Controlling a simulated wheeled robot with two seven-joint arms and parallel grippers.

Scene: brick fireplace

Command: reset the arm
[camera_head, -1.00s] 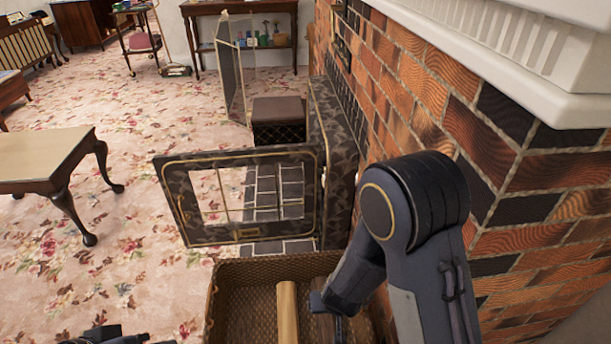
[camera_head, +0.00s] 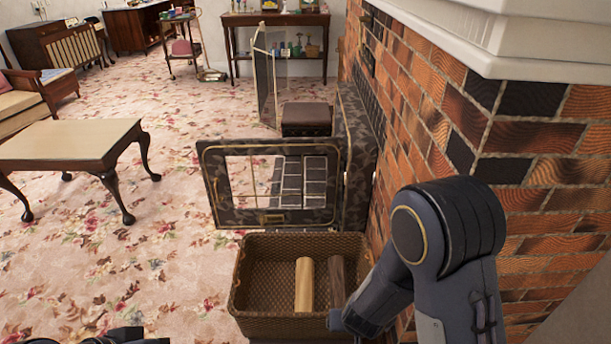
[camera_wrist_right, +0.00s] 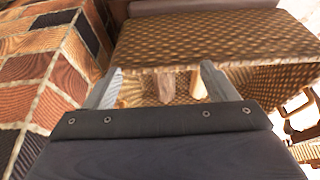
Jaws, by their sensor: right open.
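My right arm (camera_head: 440,245) comes in at the lower right of the head view, bent beside the brick wall. Its gripper is mostly hidden there behind the arm, by the wicker basket's right front edge. In the right wrist view my right gripper (camera_wrist_right: 160,72) is open, its two fingers apart and pointing at the wicker basket (camera_wrist_right: 200,38), with nothing held between them. At the lower left edge of the head view only a dark piece of my left arm (camera_head: 105,336) shows; its jaws cannot be made out.
The wicker basket (camera_head: 262,324) holds a pale log (camera_head: 304,285) and a darker log (camera_head: 337,278). The brick wall (camera_head: 480,150) is close on the right. A low table (camera_head: 65,140) stands left; flowered carpet between is clear.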

